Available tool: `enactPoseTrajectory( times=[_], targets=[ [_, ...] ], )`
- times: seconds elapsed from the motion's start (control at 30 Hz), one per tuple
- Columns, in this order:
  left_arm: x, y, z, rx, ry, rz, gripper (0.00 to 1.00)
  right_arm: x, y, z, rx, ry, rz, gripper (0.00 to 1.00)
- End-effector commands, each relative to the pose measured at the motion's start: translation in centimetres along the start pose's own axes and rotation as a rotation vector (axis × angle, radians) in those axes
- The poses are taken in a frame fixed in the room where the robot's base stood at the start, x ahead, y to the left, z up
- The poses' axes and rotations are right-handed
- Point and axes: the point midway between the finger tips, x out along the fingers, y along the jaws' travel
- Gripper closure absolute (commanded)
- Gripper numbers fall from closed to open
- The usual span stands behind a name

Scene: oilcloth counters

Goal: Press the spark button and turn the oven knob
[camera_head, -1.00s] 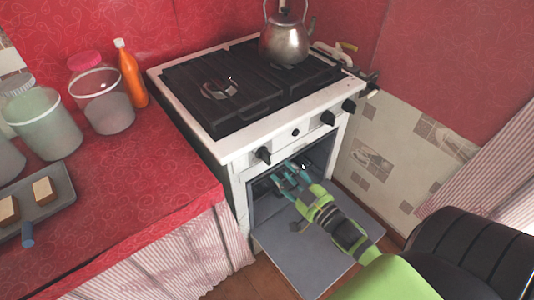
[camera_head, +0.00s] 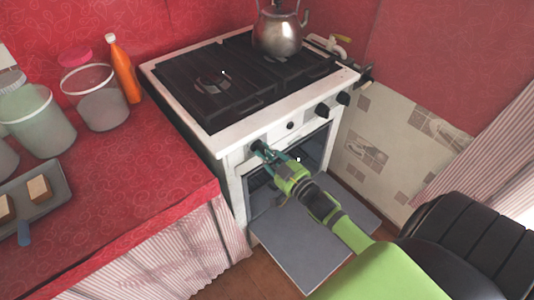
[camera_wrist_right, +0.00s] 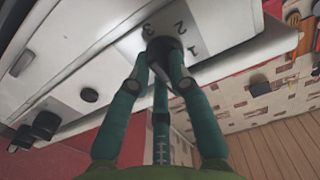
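The white stove has its oven knob (camera_head: 257,145) at the left end of the front panel. In the right wrist view the black knob (camera_wrist_right: 165,46) sits by the printed numbers 1, 2 and 3. My right gripper (camera_head: 265,150) is at this knob, its teal fingers (camera_wrist_right: 160,62) drawn together around it. The fingers hide part of the knob. The small round black spark button (camera_head: 290,125) is on the panel to the right, clear of the gripper; it also shows in the right wrist view (camera_wrist_right: 89,94). My left gripper is not in view.
The oven door (camera_head: 310,245) hangs open below my right arm. Two more knobs (camera_head: 322,111) are at the panel's right. A kettle (camera_head: 278,30) stands on the stove top. Jars, an orange bottle (camera_head: 124,68) and a tray (camera_head: 62,180) are on the red counter.

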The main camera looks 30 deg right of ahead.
Motion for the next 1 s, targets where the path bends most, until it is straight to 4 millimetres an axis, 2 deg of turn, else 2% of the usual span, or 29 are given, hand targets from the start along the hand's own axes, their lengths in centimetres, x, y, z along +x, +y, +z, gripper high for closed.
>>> enactPoseTrajectory(
  times=[0.27, 0.47, 1.0],
  targets=[
    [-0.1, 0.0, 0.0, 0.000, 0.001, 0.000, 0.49, 0.0, 0.0, -0.1, -0.014, 0.001, 0.000, 1.00],
    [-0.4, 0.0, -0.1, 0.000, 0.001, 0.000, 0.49, 0.0, 0.0, -0.2, -0.087, 0.001, 0.001, 1.00],
    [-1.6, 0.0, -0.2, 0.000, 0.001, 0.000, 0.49, 0.0, 0.0, -0.4, -0.554, 0.001, 0.001, 1.00]
  ],
)
